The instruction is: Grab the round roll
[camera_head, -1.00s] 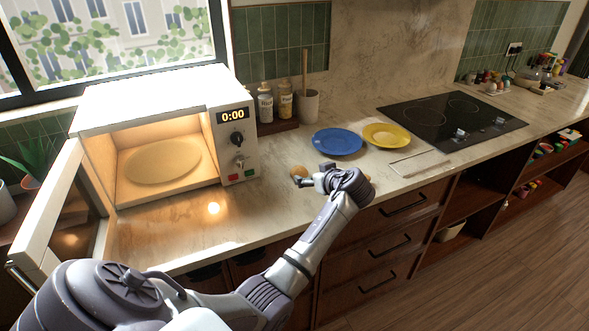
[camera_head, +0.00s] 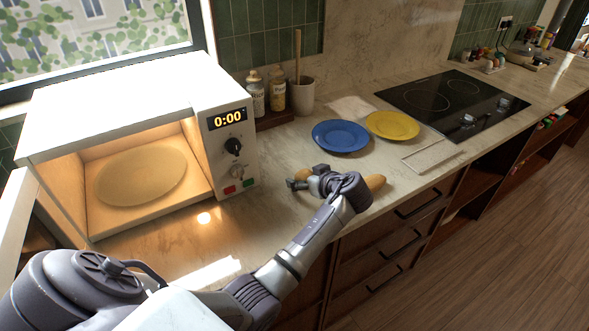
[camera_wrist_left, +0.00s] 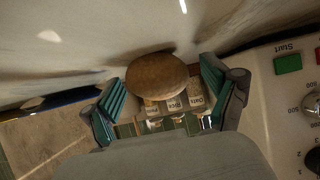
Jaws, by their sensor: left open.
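The round roll (camera_wrist_left: 158,80) is brown and shows in the left wrist view between the two teal-padded fingers of my left gripper (camera_wrist_left: 166,100). The gripper is open around it. I cannot tell whether either finger touches it. In the head view my left gripper (camera_head: 300,181) is low over the counter, right of the microwave and in front of the blue plate. A longer tan bread piece (camera_head: 375,182) shows just right of my wrist. My right gripper is not in view.
The microwave (camera_head: 150,110) stands open and lit at the left. A blue plate (camera_head: 340,136) and a yellow plate (camera_head: 392,125) lie behind the gripper, near the black cooktop (camera_head: 450,105). Jars (camera_head: 277,92) and a utensil crock (camera_head: 301,95) stand at the wall.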

